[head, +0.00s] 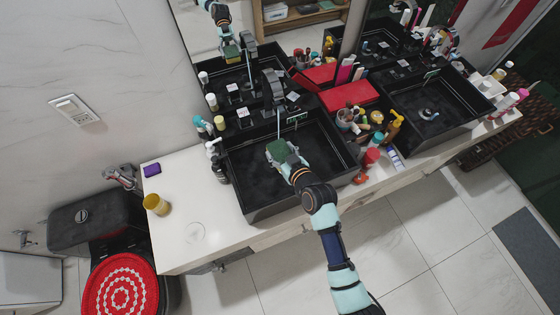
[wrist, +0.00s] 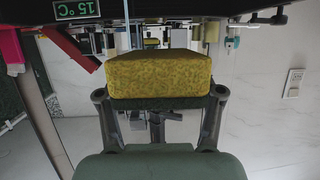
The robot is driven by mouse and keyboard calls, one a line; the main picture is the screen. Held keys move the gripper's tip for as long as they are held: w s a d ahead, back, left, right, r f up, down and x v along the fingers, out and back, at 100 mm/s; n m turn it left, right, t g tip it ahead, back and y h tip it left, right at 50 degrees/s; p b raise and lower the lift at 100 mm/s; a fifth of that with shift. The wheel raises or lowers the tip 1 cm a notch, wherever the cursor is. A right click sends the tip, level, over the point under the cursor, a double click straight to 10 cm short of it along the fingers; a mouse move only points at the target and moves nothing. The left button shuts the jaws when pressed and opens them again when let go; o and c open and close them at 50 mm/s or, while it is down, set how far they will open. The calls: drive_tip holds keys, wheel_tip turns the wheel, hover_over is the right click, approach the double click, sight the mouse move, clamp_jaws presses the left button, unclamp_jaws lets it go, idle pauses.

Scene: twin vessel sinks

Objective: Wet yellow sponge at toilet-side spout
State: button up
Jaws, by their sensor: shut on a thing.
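My gripper (head: 283,155) is shut on the yellow sponge (wrist: 160,75), holding it over the left black basin (head: 240,165), the one on the toilet side. In the wrist view the sponge sits between both fingers, with its yellow side facing the camera and a dark green layer along one edge. In the head view its green face (head: 278,147) shows. The dark spout (head: 273,88) stands just behind the sponge. A thin pale line shows beyond the sponge in the wrist view; I cannot tell whether it is running water.
A second black basin (head: 425,115) is at the right. Bottles and cups (head: 372,130) crowd the counter between the basins, near a red box (head: 348,94). A yellow cup (head: 156,204) and a purple block (head: 152,170) stand on the left counter. The toilet (head: 82,222) is farther left.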

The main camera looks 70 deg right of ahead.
drive_tip(key=w+d+f+b, duration=0.2)
drive_tip(key=d+b, duration=0.4)
drive_tip(key=d, duration=0.3)
drive_tip(key=shift+w, duration=0.45)
